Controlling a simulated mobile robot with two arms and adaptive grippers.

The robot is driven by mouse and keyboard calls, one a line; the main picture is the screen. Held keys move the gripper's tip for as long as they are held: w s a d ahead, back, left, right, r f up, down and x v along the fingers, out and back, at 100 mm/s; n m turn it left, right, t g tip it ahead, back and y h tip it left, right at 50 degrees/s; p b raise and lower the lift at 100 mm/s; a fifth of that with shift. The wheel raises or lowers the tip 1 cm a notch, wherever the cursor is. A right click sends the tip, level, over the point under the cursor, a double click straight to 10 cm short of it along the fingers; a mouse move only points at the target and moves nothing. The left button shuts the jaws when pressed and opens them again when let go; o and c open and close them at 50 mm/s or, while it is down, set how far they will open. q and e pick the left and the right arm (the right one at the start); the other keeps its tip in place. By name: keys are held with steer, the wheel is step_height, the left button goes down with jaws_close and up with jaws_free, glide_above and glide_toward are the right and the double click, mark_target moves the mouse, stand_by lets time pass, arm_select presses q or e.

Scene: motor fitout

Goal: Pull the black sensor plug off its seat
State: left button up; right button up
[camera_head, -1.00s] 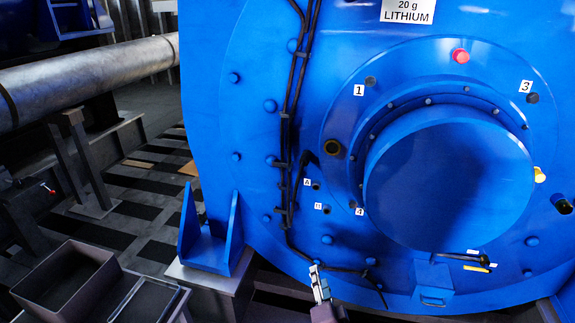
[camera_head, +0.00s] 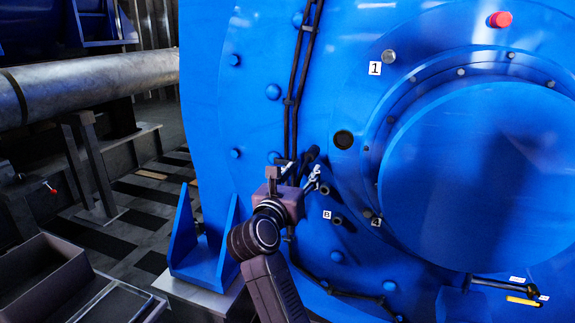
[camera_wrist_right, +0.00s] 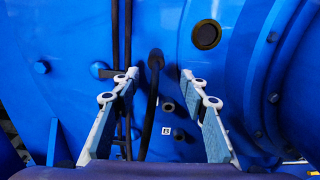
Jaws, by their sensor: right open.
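The black sensor plug (camera_head: 311,154) sticks out of the blue motor face in the head view, just beyond my right gripper. It also shows in the right wrist view (camera_wrist_right: 156,58), with its black cable hanging down between the fingers. My right gripper (camera_head: 300,173) is open; in the wrist view its two pale fingers (camera_wrist_right: 162,88) stand on either side of the cable. The plug's head lies a little above the fingertips in that picture. I cannot tell whether a finger touches the cable. My left gripper is not in view.
Two small dark ports, an upper one (camera_wrist_right: 168,107) and a lower one (camera_wrist_right: 180,129) near label B, sit below right of the plug. A larger round hole (camera_wrist_right: 206,34) is at upper right. Black cables (camera_head: 292,90) run down the motor face. A blue bracket (camera_head: 205,250) stands at lower left.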

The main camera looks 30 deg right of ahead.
mark_target(309, 158)
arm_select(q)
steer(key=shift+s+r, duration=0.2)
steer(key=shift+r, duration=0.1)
arm_select(e)
steer(key=shift+w+a+r, duration=0.15)
steer(key=shift+a, duration=0.15)
steer(key=shift+d, duration=0.1)
steer(key=x, duration=0.7)
steer(key=shift+w, duration=0.1)
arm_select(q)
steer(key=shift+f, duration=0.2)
arm_select(e)
steer(key=shift+x, duration=0.9)
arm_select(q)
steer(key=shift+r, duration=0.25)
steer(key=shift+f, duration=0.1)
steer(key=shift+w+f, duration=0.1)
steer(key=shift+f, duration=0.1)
arm_select(e)
jaws_close()
